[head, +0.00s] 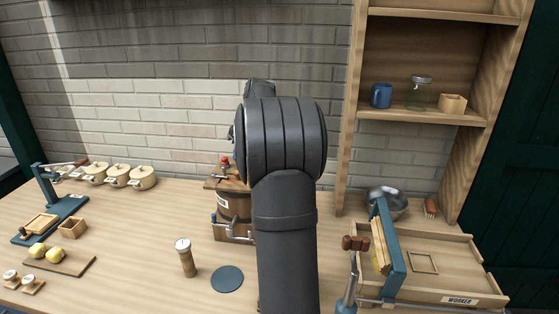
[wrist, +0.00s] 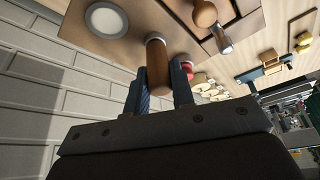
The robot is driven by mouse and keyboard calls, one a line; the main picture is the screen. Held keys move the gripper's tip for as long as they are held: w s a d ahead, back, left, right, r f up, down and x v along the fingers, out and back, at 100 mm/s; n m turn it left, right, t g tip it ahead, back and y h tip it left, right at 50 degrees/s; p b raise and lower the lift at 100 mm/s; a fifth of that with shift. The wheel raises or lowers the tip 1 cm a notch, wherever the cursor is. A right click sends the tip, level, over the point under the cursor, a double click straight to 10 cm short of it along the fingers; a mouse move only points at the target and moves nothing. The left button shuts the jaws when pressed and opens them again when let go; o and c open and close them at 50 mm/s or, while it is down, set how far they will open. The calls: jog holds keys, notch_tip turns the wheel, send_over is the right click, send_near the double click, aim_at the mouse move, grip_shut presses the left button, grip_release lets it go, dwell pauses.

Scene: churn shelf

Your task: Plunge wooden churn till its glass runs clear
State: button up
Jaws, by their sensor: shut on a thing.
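The wooden churn (head: 236,205) stands on the table just left of my arm, and my arm hides its right part. It has metal bands, a pale label and a red knob on top. In the wrist view its brown top (wrist: 110,47) shows a round pale glass (wrist: 106,20) in a light ring, whitish rather than see-through. My gripper (wrist: 158,88) is shut on an upright wooden handle (wrist: 157,62) by that top. The red knob (wrist: 188,66) is just beyond the right finger. The gripper's fingers are hidden behind my arm in the head view.
Lidded pots (head: 142,178) stand at the back left. A wooden tray (head: 455,262) with a blue-framed press (head: 390,245) is at right, below a shelf (head: 420,115).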

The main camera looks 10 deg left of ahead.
dwell(0.3)
jog(key=shift+r, duration=2.7)
jog(key=shift+f, duration=2.7)
jog(key=shift+r, duration=2.7)
jog(key=shift+f, duration=2.65)
